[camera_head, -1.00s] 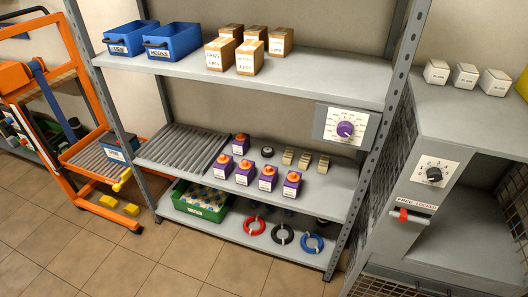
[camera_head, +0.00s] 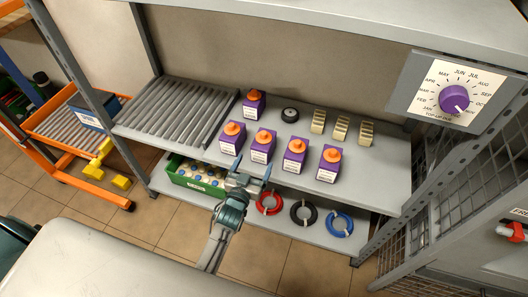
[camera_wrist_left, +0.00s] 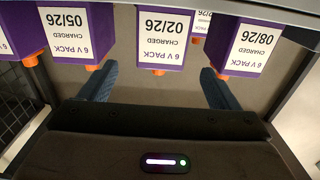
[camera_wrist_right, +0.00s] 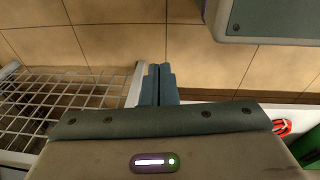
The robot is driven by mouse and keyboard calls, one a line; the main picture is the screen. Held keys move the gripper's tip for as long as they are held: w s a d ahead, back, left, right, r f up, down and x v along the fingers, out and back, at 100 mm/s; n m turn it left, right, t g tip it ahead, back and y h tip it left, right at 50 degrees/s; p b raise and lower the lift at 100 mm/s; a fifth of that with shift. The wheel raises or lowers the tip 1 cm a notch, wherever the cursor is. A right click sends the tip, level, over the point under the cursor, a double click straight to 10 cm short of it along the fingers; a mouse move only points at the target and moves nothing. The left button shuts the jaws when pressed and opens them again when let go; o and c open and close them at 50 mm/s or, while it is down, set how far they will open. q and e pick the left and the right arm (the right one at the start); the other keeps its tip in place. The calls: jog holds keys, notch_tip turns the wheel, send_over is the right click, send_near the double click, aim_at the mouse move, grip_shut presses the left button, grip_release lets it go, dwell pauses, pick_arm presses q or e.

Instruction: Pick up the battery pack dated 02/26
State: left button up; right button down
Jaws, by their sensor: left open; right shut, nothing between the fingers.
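The battery pack dated 02/26 (camera_wrist_left: 165,40) is a purple box with a white label and an orange knob. It shows upside down in the left wrist view, ahead of my open left gripper (camera_wrist_left: 158,70) and roughly centred between its fingertips. In the head view this pack (camera_head: 261,150) appears to be the second from the left in the front row. My left gripper (camera_head: 252,172) is in front of the shelf edge, below that pack, not holding it. My right gripper (camera_wrist_right: 158,72) is shut and empty, above tiled floor.
Packs dated 08/26 (camera_wrist_left: 243,46) and 05/26 (camera_wrist_left: 75,32) flank it closely. Another purple pack (camera_head: 254,105) stands behind the row. A green crate (camera_head: 195,178) and cable rings (camera_head: 303,212) are on the shelf below. A dial panel (camera_head: 455,95) is at right.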

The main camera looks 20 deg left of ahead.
aim_at(264, 140)
pick_arm(q)
jog(key=w, duration=0.4)
jog(key=shift+w+r, duration=0.1)
jog(key=shift+w, duration=0.15)
jog(key=w+b, duration=0.1)
jog(key=w, duration=0.4)
jog(key=shift+w+d, duration=0.1)
jog(key=shift+w, duration=0.45)
pick_arm(e)
jog(key=r, duration=0.1)
jog(key=w+r, duration=0.2)
jog(key=shift+a+r, duration=0.25)
jog(key=shift+r, duration=0.15)
pick_arm(q)
jog(key=shift+r, duration=0.1)
jog(key=shift+c, duration=0.4)
jog(key=c, duration=1.4)
jog(key=shift+c, duration=0.7)
jog(key=shift+r, duration=0.15)
